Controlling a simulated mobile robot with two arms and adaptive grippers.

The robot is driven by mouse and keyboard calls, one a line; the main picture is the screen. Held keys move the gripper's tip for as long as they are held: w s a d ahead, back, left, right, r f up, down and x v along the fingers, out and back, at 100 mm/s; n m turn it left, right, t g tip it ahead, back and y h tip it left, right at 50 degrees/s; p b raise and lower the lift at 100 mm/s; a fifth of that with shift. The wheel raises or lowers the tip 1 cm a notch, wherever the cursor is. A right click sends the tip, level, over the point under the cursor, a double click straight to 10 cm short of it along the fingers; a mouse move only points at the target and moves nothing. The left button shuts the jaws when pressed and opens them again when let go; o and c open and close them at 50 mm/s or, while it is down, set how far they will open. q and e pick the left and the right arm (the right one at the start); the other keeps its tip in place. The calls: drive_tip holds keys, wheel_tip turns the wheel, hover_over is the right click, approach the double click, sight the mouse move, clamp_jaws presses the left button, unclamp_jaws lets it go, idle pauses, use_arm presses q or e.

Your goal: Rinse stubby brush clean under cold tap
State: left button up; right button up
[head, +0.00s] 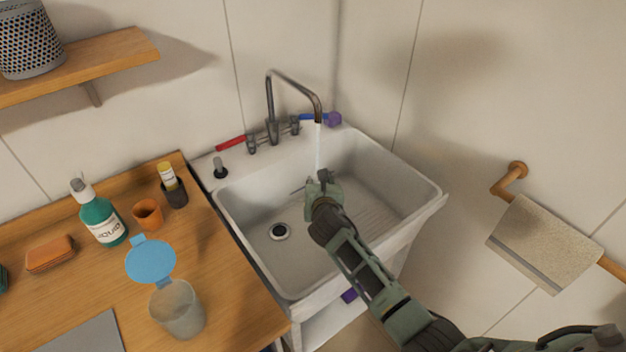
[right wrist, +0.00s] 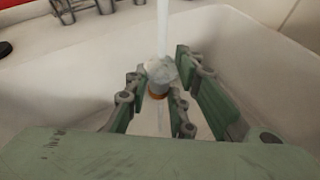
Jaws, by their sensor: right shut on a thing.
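My right gripper (head: 322,184) reaches into the white sink (head: 405,192) below the tap (head: 294,84). Water (head: 318,145) runs from the spout down to the gripper. In the right wrist view my right gripper (right wrist: 160,92) is shut on a short thing with a pale, whitish head and an orange-brown band, the stubby brush (right wrist: 160,72). The water stream (right wrist: 163,25) falls onto or right by its head. In the head view a thin dark piece shows left of the gripper; I cannot tell whether it is the brush. The blue cold handle (head: 312,117) and red hot handle (head: 231,143) flank the tap. My left gripper is not in view.
The wooden counter (head: 245,300) on the left holds a green soap bottle (head: 103,217), an orange cup (head: 148,213), a dark holder (head: 174,193), a clear jar (head: 178,308) with a blue lid and a sponge (head: 50,253). A towel (head: 545,245) hangs on the right wall. The sink's drain (head: 279,232) is uncovered.

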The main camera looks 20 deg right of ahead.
drive_tip(key=shift+w+a, duration=0.1)
drive_tip(key=shift+a, duration=0.1)
drive_tip(key=shift+w+a, duration=0.2)
drive_tip(key=shift+a, duration=0.15)
drive_tip(key=s+a+p, duration=0.3)
drive_tip(key=s, duration=0.4)
drive_tip(key=shift+a, duration=0.4)
idle(0.4)
idle(1.1)
